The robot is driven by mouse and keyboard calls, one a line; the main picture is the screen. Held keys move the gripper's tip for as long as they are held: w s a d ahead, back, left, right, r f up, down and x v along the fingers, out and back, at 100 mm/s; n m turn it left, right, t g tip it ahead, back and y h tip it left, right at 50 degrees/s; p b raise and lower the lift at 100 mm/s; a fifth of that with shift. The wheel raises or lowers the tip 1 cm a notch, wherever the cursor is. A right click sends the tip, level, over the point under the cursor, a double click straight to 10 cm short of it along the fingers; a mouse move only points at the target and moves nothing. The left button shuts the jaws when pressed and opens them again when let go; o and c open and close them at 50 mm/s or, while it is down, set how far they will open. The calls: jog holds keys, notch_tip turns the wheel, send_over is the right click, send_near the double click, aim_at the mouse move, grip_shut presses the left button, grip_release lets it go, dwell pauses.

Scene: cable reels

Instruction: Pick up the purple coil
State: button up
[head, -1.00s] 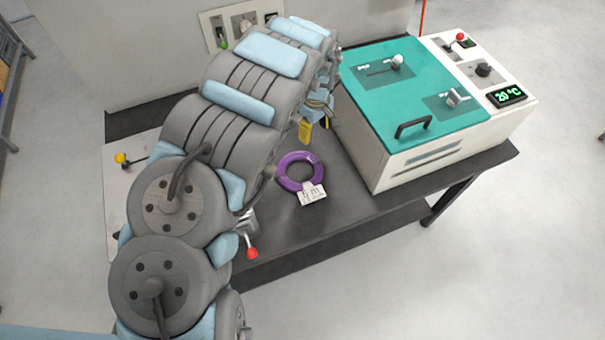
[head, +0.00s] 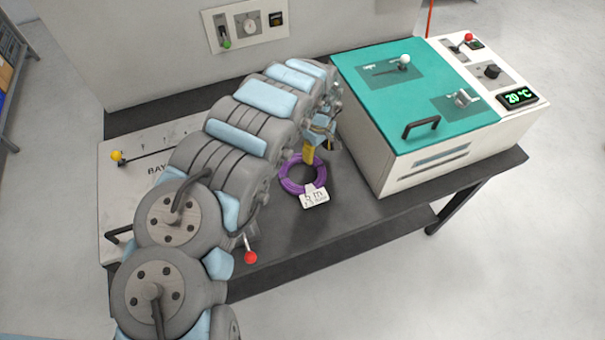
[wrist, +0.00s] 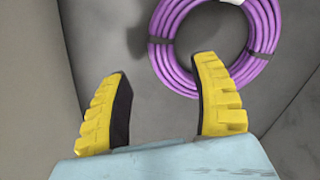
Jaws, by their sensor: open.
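The purple coil (head: 286,184) lies flat on the dark table, with a white tag (head: 314,196) on its near right side. It also shows in the wrist view (wrist: 172,62), cut off by the top edge.
A white box with a teal lid (head: 450,138) and black handle stands close on the right of the coil. A light panel with a yellow-knobbed lever (head: 117,156) is at left. A red-knobbed lever (head: 250,257) is near the front edge. The table (head: 330,225) is bare in front of the coil.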

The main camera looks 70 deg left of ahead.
aim_at(316, 161)
jog(key=shift+s+d+f+b, duration=0.1)
jog(key=shift+f+b, duration=0.2)
jog(key=shift+f, duration=1)
jog(key=shift+s+f+b, duration=0.1)
jog(key=shift+f+b, duration=0.2)
jog(key=shift+f, duration=1)
jog(key=shift+c, duration=0.3)
grip_shut()
